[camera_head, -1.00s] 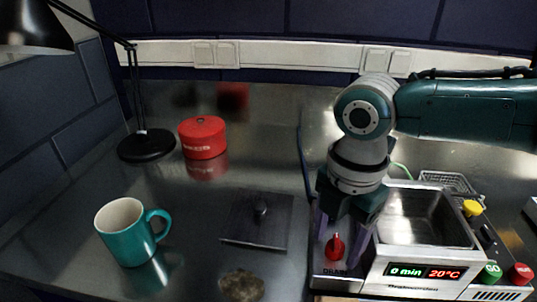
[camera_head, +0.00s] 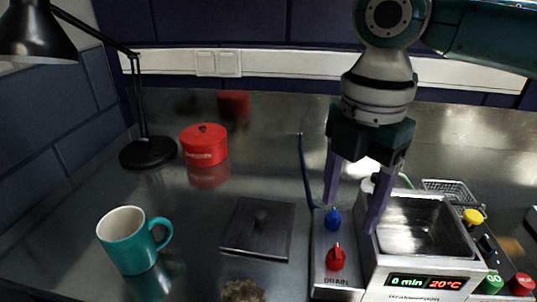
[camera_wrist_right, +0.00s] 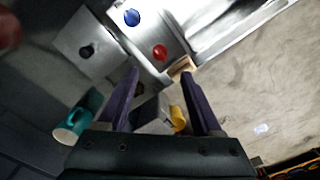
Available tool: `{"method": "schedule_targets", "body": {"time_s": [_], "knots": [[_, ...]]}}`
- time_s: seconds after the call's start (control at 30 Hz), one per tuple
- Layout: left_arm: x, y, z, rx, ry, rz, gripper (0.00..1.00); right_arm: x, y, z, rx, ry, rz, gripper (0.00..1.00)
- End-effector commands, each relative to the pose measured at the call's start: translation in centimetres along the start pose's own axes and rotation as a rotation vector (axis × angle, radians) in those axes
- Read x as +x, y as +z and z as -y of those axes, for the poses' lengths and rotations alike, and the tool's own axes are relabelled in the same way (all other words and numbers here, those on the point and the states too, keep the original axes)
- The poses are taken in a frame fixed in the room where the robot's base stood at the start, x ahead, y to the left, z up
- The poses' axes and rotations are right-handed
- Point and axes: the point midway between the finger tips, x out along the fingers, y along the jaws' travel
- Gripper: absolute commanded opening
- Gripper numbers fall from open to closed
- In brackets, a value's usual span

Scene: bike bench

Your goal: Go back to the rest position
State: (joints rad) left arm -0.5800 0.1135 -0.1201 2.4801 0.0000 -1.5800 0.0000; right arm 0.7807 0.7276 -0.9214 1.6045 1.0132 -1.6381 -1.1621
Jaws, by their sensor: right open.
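My right gripper (camera_head: 350,217) is open and empty, pointing down above the left part of the ultrasonic bath (camera_head: 384,292). Its two purple fingers stand apart, and they also show in the wrist view (camera_wrist_right: 160,74). Below and between them are the blue knob (camera_head: 333,218) and the red knob (camera_head: 336,256) on the drain panel. In the wrist view the blue knob (camera_wrist_right: 131,17) and red knob (camera_wrist_right: 159,52) lie beyond the fingertips, clear of them. My left gripper is in neither view.
A teal mug (camera_head: 131,245) and a flat square lid (camera_head: 258,240) with a knob stand left of the bath. A red tin (camera_head: 204,148) and a black lamp (camera_head: 148,152) are farther back. The wire basket (camera_head: 452,187) sits behind the bath. The steel bench between mug and tin is clear.

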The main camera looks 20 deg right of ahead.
Motion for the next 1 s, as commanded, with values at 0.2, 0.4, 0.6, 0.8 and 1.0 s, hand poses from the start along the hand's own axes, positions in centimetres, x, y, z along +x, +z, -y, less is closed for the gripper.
{"method": "schedule_targets", "body": {"time_s": [0.2,0.4,0.6,0.8,1.0], "knots": [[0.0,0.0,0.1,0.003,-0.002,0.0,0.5,0.0,0.0,0.0,0.0,0.0,0.0,0.67],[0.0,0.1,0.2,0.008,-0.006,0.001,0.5,0.9,-1.6,0.4,0.014,0.009,-0.017,0.67],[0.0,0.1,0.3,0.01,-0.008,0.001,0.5,3.8,-9.2,2.6,0.215,0.09,-0.132,0.67],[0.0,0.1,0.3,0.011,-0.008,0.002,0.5,4.2,-13.6,5.8,0.696,0.179,-0.273,0.67],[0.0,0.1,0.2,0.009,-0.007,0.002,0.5,3.9,-12.3,9.2,1.154,0.223,-0.297,0.67]]}}
